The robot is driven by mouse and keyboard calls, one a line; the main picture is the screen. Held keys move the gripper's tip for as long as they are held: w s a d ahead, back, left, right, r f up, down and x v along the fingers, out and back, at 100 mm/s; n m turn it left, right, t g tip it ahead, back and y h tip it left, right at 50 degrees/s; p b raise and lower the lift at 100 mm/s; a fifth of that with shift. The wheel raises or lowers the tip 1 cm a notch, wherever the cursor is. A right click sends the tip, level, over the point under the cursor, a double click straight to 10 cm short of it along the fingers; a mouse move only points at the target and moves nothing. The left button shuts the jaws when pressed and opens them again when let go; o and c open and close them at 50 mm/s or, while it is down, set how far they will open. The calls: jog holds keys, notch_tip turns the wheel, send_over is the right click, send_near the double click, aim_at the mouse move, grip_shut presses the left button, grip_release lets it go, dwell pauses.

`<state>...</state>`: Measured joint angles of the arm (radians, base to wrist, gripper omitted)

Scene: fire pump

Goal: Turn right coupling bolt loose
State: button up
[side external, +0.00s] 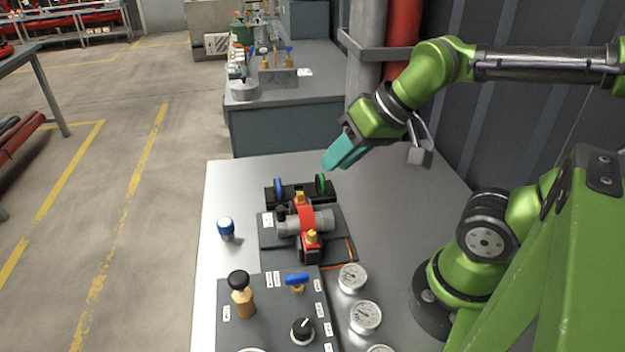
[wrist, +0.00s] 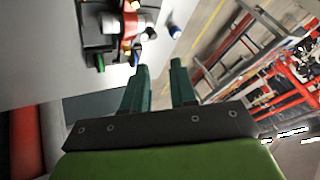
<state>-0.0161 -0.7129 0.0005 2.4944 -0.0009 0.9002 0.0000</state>
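The red coupling (side external: 306,217) sits around a grey pipe (side external: 322,220) on a dark fixture on the table. It has two yellow bolts, a far one (side external: 299,198) and a near one (side external: 312,237); I cannot tell which one is called right. My gripper (side external: 332,161) is above and behind the fixture, apart from it, with teal fingers pointing down and left. In the wrist view my gripper (wrist: 160,64) has its two fingers spread, with nothing between them.
A blue and a green disc (side external: 320,184) stand behind the coupling. A blue-capped item (side external: 226,229) stands to the left. A panel with a brass valve (side external: 243,295), knob (side external: 303,331) and gauges (side external: 352,278) lies in front.

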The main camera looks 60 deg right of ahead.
aim_at(312, 232)
jog(key=w+a+m+g+h, duration=0.2)
jog(key=w+m+g, duration=0.4)
jog(key=m, duration=1)
jog(key=shift+g, duration=0.4)
jog(key=f, duration=1.1)
jog(key=s+f, duration=0.1)
jog(key=f, duration=0.5)
jog(key=shift+s+d+f, duration=0.1)
jog(key=shift+f, duration=0.05)
grip_shut()
